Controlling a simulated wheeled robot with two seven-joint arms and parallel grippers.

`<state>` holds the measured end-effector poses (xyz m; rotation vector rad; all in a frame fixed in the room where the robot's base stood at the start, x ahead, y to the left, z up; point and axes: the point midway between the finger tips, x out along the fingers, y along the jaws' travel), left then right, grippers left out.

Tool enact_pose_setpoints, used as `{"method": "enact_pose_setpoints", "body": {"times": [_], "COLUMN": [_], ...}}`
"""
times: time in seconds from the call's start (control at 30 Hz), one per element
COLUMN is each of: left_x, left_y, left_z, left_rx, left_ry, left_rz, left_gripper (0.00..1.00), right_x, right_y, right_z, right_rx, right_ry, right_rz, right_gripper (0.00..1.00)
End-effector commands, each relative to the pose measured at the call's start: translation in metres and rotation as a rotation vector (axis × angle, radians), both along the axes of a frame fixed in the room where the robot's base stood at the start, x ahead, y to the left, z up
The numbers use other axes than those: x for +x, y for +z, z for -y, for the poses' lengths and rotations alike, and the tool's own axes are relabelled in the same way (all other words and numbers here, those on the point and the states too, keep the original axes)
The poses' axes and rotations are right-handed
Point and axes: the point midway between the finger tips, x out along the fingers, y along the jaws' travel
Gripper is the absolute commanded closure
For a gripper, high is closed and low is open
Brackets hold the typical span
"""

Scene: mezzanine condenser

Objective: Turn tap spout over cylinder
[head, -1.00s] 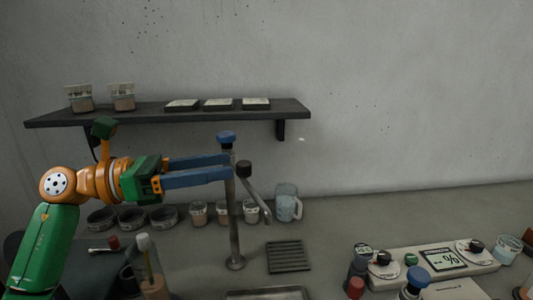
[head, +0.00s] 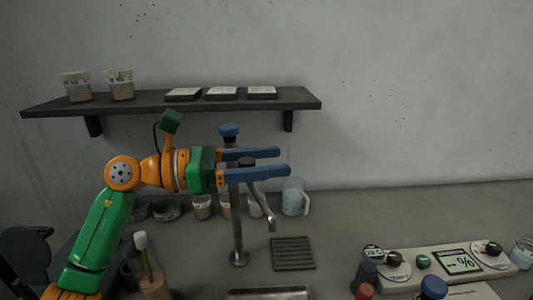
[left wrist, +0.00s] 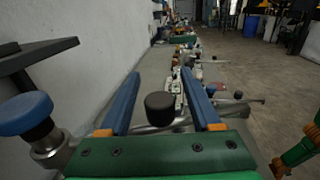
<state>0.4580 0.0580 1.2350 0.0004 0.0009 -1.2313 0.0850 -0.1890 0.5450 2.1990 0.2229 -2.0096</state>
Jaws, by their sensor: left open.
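The tap is a grey metal post (head: 237,215) with a blue knob (head: 229,130) on top and a bent spout (head: 262,205) slanting down to the right. A black cap (head: 247,162) tops the spout's joint. My left gripper (head: 284,162) is open, its blue fingers reaching right on either side of the black cap. In the left wrist view the black cap (left wrist: 160,108) sits between the open fingers (left wrist: 161,73), apart from both. The blue knob (left wrist: 25,113) is left of them. I cannot make out a cylinder for certain. My right gripper is not in view.
A slotted drain plate (head: 293,254) lies on the bench right of the post. A clear jug (head: 294,197) and several small jars stand behind. A dark wall shelf (head: 180,103) runs above. A scale-like unit (head: 450,262) is at the right. The back right bench is clear.

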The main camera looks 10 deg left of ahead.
Motion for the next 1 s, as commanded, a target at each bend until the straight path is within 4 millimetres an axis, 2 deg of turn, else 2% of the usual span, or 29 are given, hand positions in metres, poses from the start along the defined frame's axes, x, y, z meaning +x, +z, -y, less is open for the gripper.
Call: {"method": "enact_pose_setpoints", "body": {"times": [0.13, 0.17, 0.37, 0.4, 1.0], "left_x": [0.0001, 0.0, 0.0, 0.0, 0.0], "left_y": [-0.001, -0.001, -0.001, -0.001, -0.0007], "left_z": [-0.0001, -0.0002, -0.0004, -0.0004, -0.0006], "left_rx": [0.0, 0.0, 0.001, 0.001, 0.001], "left_ry": [0.0, 0.0, 0.0, 0.0, 0.001], "left_rz": [0.0, 0.0, 0.0, 0.0, 0.0], "left_gripper": [0.36, 0.41, 0.95, 1.0, 1.0], "right_x": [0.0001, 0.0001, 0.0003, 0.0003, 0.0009], "right_y": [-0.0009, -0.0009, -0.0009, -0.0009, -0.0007], "right_z": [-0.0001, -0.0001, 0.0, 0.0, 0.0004], "right_rx": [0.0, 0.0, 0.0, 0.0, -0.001], "right_ry": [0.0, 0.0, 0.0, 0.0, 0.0], "right_rz": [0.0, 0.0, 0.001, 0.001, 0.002], "right_gripper": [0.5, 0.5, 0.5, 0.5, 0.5]}}
